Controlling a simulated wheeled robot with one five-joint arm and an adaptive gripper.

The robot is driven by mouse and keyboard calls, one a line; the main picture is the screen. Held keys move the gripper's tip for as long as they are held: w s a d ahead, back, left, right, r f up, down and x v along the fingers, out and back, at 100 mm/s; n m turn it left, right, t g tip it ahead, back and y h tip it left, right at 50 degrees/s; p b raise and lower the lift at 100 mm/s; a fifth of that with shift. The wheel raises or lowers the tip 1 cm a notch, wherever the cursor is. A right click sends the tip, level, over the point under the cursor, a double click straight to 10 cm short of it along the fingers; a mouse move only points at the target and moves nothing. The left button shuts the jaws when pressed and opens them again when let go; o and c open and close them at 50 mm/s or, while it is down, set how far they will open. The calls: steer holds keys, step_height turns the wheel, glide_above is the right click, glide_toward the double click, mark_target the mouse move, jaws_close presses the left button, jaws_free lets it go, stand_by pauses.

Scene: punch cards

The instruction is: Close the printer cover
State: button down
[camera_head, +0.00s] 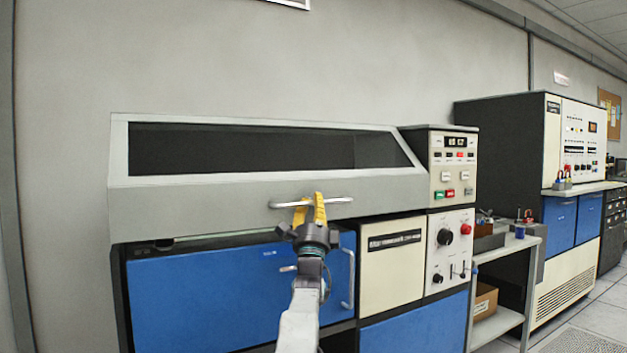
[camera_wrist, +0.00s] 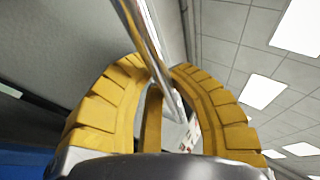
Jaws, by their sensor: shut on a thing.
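The printer cover (camera_head: 180,205) is a long grey lid with a dark window (camera_head: 265,148) along its slanted upper front. A dark gap shows under its lower front edge, above the blue cabinet. A silver bar handle (camera_head: 342,200) is on its front, right of centre. My gripper (camera_head: 312,205) has its yellow fingers closed around this handle. The fingers hide part of the handle in the head view.
The blue printer cabinet (camera_head: 200,295) stands below the cover. A control panel (camera_head: 452,165) with buttons is right of it. Further right are a small grey table (camera_head: 520,243) with items and another blue and cream machine (camera_head: 580,140). A plain wall is behind.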

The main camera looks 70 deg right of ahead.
mark_target(310, 220)
steer(key=shift+t, duration=0.3)
steer(key=shift+w+d+f+b, duration=0.1)
steer(key=shift+w+d+f, duration=0.05)
steer(key=shift+f, duration=0.5)
steer(key=shift+w+d+f+b, duration=0.15)
steer(key=shift+w+d+f, duration=0.05)
steer(key=shift+f, duration=0.45)
steer(key=shift+w+d+f+b, duration=0.1)
steer(key=shift+w+d+f, duration=0.05)
steer(key=shift+f, duration=0.6)
steer(key=c, duration=1.1)
jaws_free()
steer(key=shift+a+r, duration=0.1)
steer(key=shift+r, duration=0.1)
steer(key=shift+a, duration=0.1)
steer(key=shift+a+f, duration=0.4)
steer(key=shift+f, duration=0.15)
steer(key=shift+s+v, duration=0.15)
steer(key=shift+v, duration=2.45)
steer(key=shift+s+v, duration=0.15)
steer(key=shift+v, duration=2.45)
steer(key=shift+r, duration=0.1)
